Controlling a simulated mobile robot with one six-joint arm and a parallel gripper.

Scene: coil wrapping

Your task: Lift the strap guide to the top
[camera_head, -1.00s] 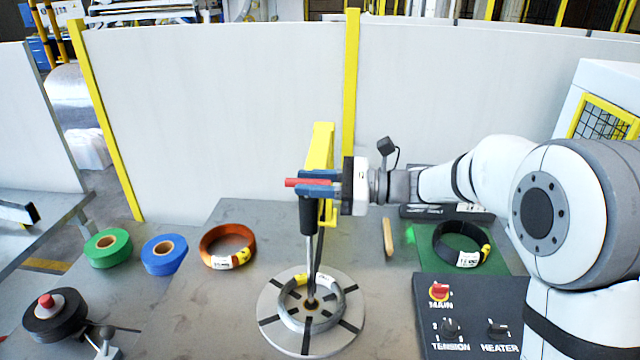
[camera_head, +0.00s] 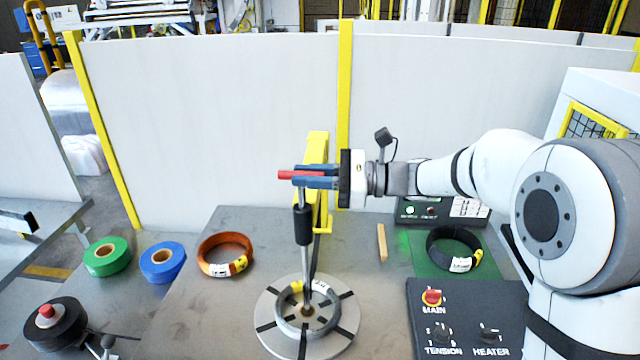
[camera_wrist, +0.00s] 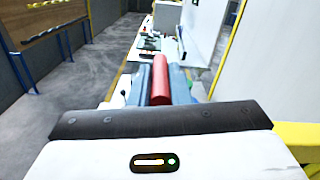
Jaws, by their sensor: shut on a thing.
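My gripper (camera_head: 318,177) is level, its two blue-grey fingers shut on a red bar (camera_head: 298,175), which I take to be the strap guide's handle. The red bar also shows between the fingers in the wrist view (camera_wrist: 160,82). It sits at the top of a thin upright rod. A black sleeve (camera_head: 303,225) is on the rod, a little below the fingers. The rod comes down to a grey wrapped coil (camera_head: 283,325) lying on the round turntable (camera_head: 340,340). The fingers partly hide the bar and the rod's top.
A yellow post (camera_head: 321,150) stands close behind my gripper. An orange coil (camera_head: 212,248), blue roll (camera_head: 155,270) and green roll (camera_head: 100,262) lie to the left. A black coil (camera_head: 437,238) lies on a green mat, with a control box (camera_head: 460,300) in front.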

